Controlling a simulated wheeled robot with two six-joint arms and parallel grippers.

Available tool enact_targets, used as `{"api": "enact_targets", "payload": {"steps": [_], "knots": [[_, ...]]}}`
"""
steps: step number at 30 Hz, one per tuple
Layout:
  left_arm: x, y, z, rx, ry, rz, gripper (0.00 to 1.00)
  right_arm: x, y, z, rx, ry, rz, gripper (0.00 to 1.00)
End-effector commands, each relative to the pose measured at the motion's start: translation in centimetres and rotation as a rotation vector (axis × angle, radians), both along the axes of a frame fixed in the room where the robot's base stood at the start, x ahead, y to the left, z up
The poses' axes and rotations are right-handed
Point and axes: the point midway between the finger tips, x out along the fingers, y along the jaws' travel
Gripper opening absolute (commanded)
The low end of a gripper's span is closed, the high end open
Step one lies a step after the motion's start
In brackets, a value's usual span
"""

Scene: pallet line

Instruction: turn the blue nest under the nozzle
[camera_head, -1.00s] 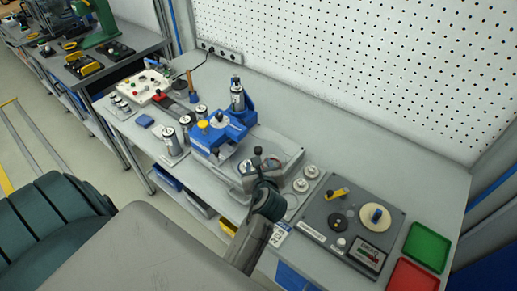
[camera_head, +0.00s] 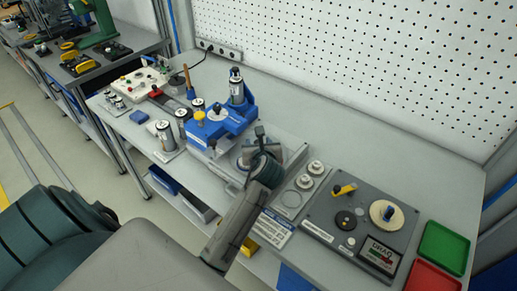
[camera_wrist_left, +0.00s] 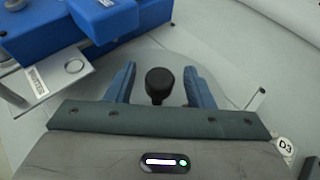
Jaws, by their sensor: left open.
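A blue station (camera_head: 228,122) stands on the bench, with an upright metal cylinder (camera_head: 237,88) at its back. Its blue body also shows at the top left of the left wrist view (camera_wrist_left: 100,20). My left gripper (camera_head: 262,142) is open over the grey round plate just right of the station. In the left wrist view my left gripper (camera_wrist_left: 158,80) has its two fingers on either side of a black knob (camera_wrist_left: 159,82), with gaps on both sides. I cannot make out a separate blue nest or the nozzle tip. My right gripper is out of view.
Right of the plate are round metal pieces (camera_head: 310,175), a dark gauge panel (camera_head: 360,222), a green tray (camera_head: 444,248) and a red tray (camera_head: 432,277). Metal cylinders (camera_head: 166,134) stand to the left. A white pegboard (camera_head: 370,70) rises behind the bench.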

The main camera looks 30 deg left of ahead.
Motion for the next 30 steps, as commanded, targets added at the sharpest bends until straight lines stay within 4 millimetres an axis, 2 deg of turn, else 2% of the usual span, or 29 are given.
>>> {"api": "enact_targets", "payload": {"steps": [3,12,14,20,30], "knots": [[0.4,0.3,-0.3,0.0,-0.002,-0.001,0.48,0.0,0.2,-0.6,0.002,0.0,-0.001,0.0],[0.5,0.4,-0.2,-0.001,-0.001,0.0,0.48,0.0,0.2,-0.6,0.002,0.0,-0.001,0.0],[0.5,0.4,-0.2,-0.001,-0.001,0.0,0.4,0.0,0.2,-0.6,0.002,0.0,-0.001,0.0],[0.5,0.4,-0.2,-0.001,-0.001,0.0,0.01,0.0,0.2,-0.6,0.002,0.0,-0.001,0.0],[0.3,1.2,-0.1,0.001,0.0,-0.006,0.0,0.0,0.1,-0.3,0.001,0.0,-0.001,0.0]]}}
